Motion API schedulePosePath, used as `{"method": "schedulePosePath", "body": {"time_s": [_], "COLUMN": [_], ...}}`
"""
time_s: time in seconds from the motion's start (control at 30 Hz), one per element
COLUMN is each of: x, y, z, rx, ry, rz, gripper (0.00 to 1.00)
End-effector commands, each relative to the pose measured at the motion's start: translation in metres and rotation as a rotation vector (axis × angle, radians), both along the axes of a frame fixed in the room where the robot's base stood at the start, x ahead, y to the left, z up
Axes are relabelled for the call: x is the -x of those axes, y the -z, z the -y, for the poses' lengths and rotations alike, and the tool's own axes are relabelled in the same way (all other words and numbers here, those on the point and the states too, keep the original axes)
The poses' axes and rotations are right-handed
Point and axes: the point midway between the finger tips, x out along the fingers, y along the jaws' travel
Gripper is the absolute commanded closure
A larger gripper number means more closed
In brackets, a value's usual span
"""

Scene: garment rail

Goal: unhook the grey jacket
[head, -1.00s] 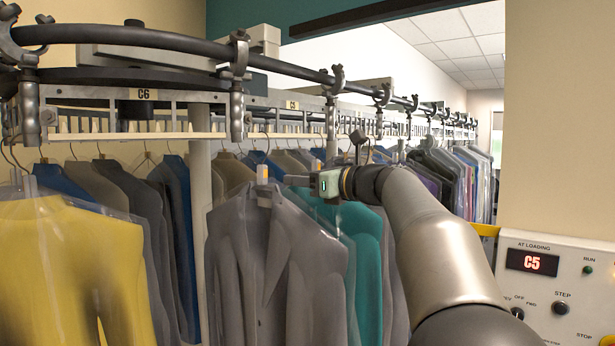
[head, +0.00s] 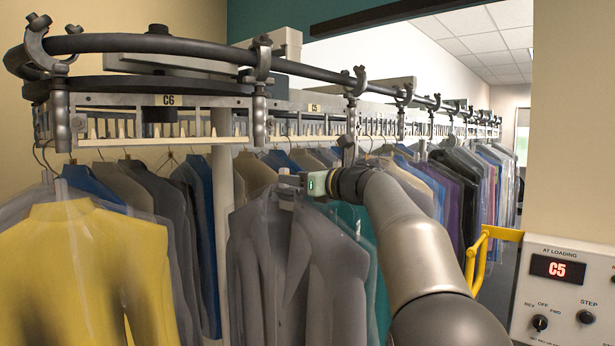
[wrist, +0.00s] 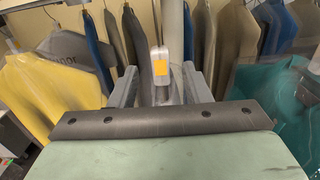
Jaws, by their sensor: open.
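The grey jacket (head: 300,262) hangs under clear film in the front row, right of the yellow garment. My gripper (head: 287,183) is at its collar, just below the rail, reaching in from the right. In the wrist view my two grey fingers (wrist: 159,80) are open, one on each side of a pale hanger neck with an orange tag (wrist: 160,62). I cannot tell whether either finger touches it. The jacket's hook is hard to make out behind the gripper in the head view.
A yellow garment (head: 75,265) hangs at the left. A teal garment (head: 350,228) hangs close behind the jacket's right side. The dark curved rail (head: 190,45) with its hangers runs above. A control panel (head: 570,292) reading C5 and a yellow handle (head: 480,255) are at the right.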

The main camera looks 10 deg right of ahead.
Motion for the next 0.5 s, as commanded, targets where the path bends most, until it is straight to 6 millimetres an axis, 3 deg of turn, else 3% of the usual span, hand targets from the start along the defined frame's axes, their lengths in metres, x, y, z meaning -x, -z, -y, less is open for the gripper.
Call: {"method": "schedulePosePath", "body": {"time_s": [0.5], "x": [-0.037], "y": [-0.002], "z": [-0.025], "rx": [-0.001], "ry": [0.000], "rz": [-0.001], "gripper": [0.56]}}
